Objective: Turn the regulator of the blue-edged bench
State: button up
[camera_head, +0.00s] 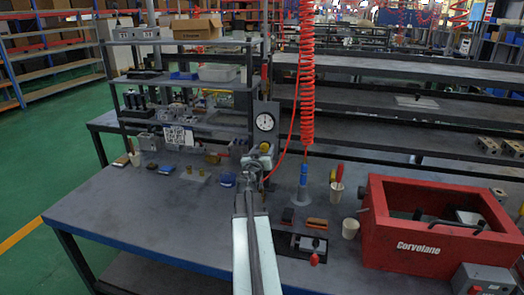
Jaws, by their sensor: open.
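The blue-edged bench (130,230) has a dark grey top and fills the middle of the view. A panel on a post at its back carries a round white gauge (265,121). Just below the gauge is the regulator (265,148), with a small yellow part showing. My arm reaches up from the bottom centre. My gripper (254,166) is open, at the regulator's lower front in the picture, and hides part of it. I cannot tell whether its jaws touch the regulator or stand around it.
A red coiled hose (307,70) hangs just right of the regulator. A red Corvolane box (412,246) stands at the bench's right. Cups, blocks and a small vice (310,244) lie near my arm. The bench's left front is clear.

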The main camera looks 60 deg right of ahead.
grip_shut()
